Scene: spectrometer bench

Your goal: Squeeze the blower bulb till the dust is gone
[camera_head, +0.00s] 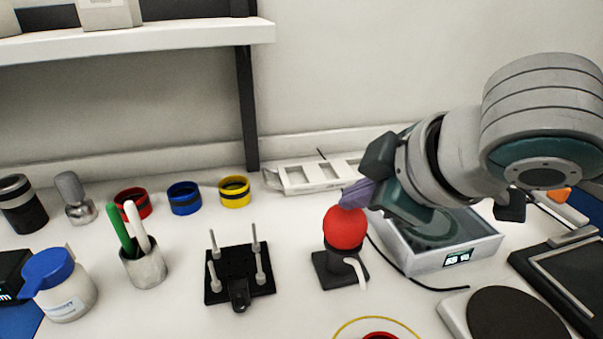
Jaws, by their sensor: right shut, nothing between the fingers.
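The blower bulb (345,227) is a red ball on a dark stand (340,270), with a pale nozzle (357,272) at its lower right. My right gripper (352,196) comes in from the right, its fingertips shut just above the upper right of the bulb. Nothing shows between the fingers. Whether they touch the bulb I cannot tell. I can make out no dust. My left gripper is out of view.
A black plate with upright pins (238,277) stands left of the bulb. A grey box with a small display (425,252) is behind right, under my arm. A dark cable (410,280) runs between. Red, blue and yellow rings (184,198) and a pen cup (143,267) are further left.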

